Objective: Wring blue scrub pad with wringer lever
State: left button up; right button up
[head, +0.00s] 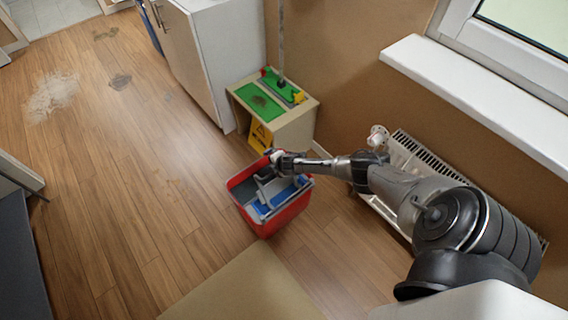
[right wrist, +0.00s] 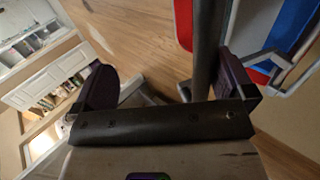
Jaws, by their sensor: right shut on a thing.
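The red bucket (head: 275,224) stands on the floor with a grey wringer (head: 268,190) in its top. Blue material that looks like the scrub pad (head: 291,194) shows inside the wringer, and blue (right wrist: 292,28) also shows at upper right in the right wrist view. My right gripper (head: 272,158) reaches the bucket's back rim from the right. In the right wrist view, the dark bar of the wringer lever (right wrist: 207,45) lies beside the right finger, between the fingers. The gripper is shut on it; the full contact is hard to make out. My left gripper is out of view.
A low cabinet (head: 290,127) with green trays on top stands behind the bucket, a yellow sign (head: 260,137) at its side. A radiator (head: 405,155) is at the right wall below the sill. A tan surface (head: 240,288) lies in front. The floor at left is clear, with stains.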

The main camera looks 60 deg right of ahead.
jog(key=r, duration=0.1)
jog(key=r+p, duration=0.1)
jog(key=r, duration=0.1)
jog(key=s+r+p, duration=0.1)
jog(key=shift+a+r, duration=0.25)
jog(key=shift+r, duration=0.1)
jog(key=shift+s+a+r+p, duration=0.25)
jog(key=shift+s+r+p, duration=0.1)
jog(key=shift+s+r, duration=0.1)
jog(key=c, duration=0.7)
jog(key=shift+s+r+p, duration=0.55)
jog(key=shift+s+r, duration=0.05)
jog(key=shift+r, duration=0.25)
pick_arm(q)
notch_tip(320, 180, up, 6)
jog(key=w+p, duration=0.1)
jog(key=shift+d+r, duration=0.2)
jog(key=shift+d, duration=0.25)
pick_arm(e)
jog(key=s, duration=0.1)
jog(key=s+a+r, duration=0.1)
jog(key=s, duration=0.2)
jog(key=shift+a+r, duration=0.15)
jog(key=shift+a, duration=0.2)
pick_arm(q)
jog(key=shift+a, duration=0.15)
